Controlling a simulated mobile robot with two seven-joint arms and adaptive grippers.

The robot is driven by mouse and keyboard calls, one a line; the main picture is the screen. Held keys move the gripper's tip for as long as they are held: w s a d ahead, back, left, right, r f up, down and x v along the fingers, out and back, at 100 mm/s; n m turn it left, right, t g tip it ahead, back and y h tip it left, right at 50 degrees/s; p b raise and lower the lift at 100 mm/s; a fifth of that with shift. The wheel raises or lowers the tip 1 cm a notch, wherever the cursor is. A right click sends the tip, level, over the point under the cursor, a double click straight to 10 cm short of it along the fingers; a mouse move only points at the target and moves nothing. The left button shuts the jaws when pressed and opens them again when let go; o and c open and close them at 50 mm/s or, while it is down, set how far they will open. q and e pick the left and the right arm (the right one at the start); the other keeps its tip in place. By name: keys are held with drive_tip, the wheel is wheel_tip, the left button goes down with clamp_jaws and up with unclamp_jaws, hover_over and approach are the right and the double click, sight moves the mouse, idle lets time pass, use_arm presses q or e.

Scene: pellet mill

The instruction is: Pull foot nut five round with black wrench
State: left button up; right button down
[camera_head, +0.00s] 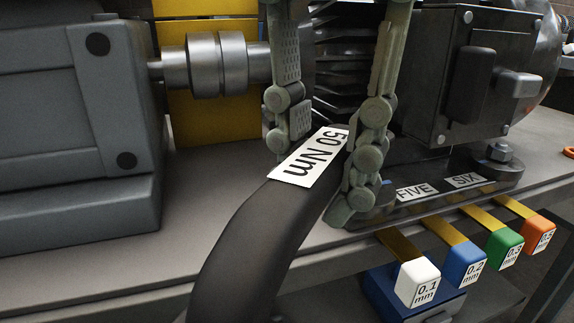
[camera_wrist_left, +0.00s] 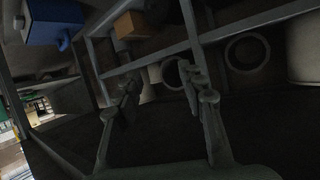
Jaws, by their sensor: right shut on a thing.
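The black wrench (camera_head: 262,235) has a thick dark curved handle with a white "50 Nm" label. It runs from the bottom edge up between the fingers of my right gripper (camera_head: 315,170), which is shut on it near the label. The far end of the wrench and foot nut five are hidden behind the gripper. The "FIVE" label (camera_head: 416,191) shows just right of the fingers, on the motor foot. My left gripper (camera_wrist_left: 160,84) shows in the left wrist view, fingers apart with nothing between them.
The "SIX" label (camera_head: 464,180) lies beside a bare foot nut (camera_head: 499,152). A dark motor (camera_head: 452,75) stands behind. A grey machine housing (camera_head: 75,120) and a shaft coupling (camera_head: 217,62) are at left. Several colored shim tabs, including a white one (camera_head: 417,282), stick out over the bench's front edge.

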use_arm(q)
drive_tip(key=s+a+f+n+g+y+p, duration=0.1)
drive_tip(key=s+a+f+g+y+p, duration=0.1)
drive_tip(key=s+a+f+g, duration=0.4)
drive_tip(key=s+a+f+y, duration=0.1)
drive_tip(key=s+a+f, duration=0.1)
drive_tip(key=a, duration=0.1)
drive_tip(key=shift+s+f+g+y+p, duration=0.15)
drive_tip(key=shift+g+y+p, duration=0.15)
drive_tip(key=shift+y+p, duration=0.1)
use_arm(e)
drive_tip(key=d+n, duration=0.9)
drive_tip(key=d, duration=0.2)
drive_tip(key=shift+s+d, duration=0.35)
use_arm(q)
drive_tip(key=shift+a+f, duration=0.1)
drive_tip(key=shift+f, duration=0.05)
use_arm(e)
drive_tip(key=shift+f, duration=0.15)
use_arm(q)
drive_tip(key=shift+f+b, duration=0.6)
drive_tip(key=shift+b, duration=0.15)
use_arm(e)
drive_tip(key=shift+f, duration=0.7)
